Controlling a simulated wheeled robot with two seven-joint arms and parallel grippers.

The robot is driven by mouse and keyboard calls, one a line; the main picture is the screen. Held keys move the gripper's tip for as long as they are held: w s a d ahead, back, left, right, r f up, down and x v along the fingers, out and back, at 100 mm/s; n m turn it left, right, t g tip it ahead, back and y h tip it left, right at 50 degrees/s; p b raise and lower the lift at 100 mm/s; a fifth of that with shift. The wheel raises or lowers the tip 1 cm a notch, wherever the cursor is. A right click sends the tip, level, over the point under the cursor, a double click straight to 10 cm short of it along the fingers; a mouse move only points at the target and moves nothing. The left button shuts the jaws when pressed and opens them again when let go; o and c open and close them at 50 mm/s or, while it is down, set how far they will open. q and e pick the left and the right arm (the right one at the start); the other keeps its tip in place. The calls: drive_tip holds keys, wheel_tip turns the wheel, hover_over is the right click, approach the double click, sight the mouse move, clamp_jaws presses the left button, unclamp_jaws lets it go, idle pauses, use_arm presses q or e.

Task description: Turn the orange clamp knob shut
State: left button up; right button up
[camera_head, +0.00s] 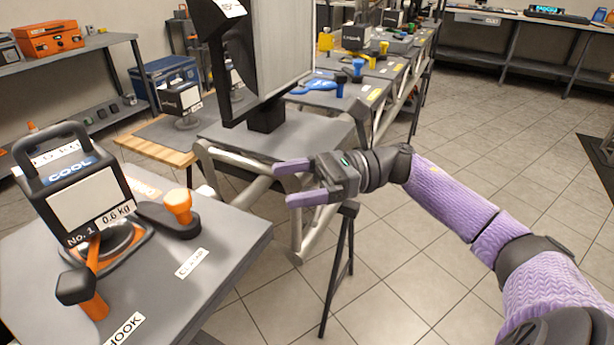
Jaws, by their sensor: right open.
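The orange clamp knob (178,204) stands upright on a dark base on the grey table (225,238) at the lower left. A label reading "CLAMP" (192,263) lies in front of it. My right gripper (283,184) is open and empty, with two purple fingers pointing left. It is to the right of the knob, apart from it, past the table's right edge in the picture. My left gripper is not in view.
A black-framed lamp-like unit (85,203) marked "COOL" stands left of the knob. An orange-and-black hook part (92,303) is in front of it. A large panel (280,55) on a grey table stands behind. Tiled floor (440,250) lies open to the right.

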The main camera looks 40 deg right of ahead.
drive_tip(key=v, duration=0.5)
drive_tip(key=shift+s+d, duration=0.1)
drive_tip(key=shift+d, duration=0.1)
